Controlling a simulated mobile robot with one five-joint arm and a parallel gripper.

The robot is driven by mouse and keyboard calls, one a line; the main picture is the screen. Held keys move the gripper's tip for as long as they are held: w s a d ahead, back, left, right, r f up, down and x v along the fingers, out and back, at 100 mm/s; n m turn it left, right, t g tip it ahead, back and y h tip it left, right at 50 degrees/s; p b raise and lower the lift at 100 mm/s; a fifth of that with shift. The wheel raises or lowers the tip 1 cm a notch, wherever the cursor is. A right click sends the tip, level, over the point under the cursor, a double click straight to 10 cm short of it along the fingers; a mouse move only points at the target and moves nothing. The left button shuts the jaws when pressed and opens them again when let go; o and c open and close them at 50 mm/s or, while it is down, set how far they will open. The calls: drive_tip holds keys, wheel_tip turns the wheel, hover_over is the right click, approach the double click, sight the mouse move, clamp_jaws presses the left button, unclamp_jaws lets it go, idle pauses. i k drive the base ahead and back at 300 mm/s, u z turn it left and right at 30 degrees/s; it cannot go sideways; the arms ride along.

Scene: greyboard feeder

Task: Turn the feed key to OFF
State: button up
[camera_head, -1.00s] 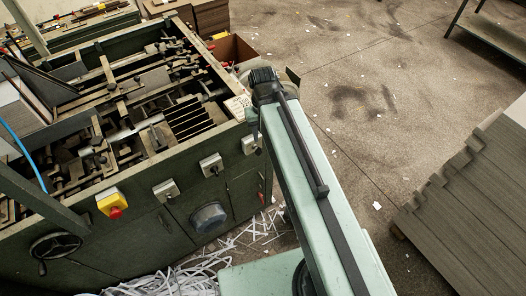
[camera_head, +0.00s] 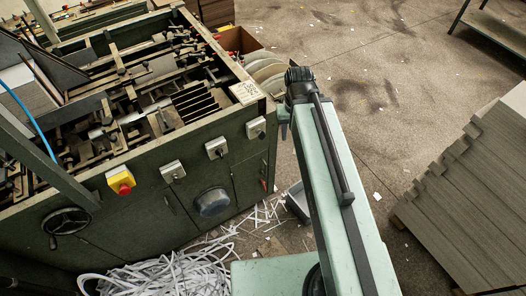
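A green machine (camera_head: 130,212) stands at the left. Its side carries three small grey switch boxes: a left one (camera_head: 172,171), a middle one (camera_head: 215,147) and a right one (camera_head: 256,127). Each has a small dark knob or key. Their markings are too small to read, so I cannot tell which is the feed key or how it is set. My arm rises at the centre right. A pale green end part, seemingly my gripper (camera_head: 283,114), shows just right of the right box, apart from it in the picture. Its fingers cannot be made out.
A yellow box with a red button (camera_head: 120,180) and a handwheel (camera_head: 66,221) are further left on the machine. Paper strips (camera_head: 170,272) litter the floor by it. A grey bin (camera_head: 298,200) stands behind my arm. Stacked greyboard (camera_head: 470,190) is at the right.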

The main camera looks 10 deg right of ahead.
sight(262, 135)
drive_tip(key=k, duration=1.45)
drive_tip(key=u, duration=1)
drive_tip(key=i, duration=1.5)
drive_tip(key=z, duration=0.05)
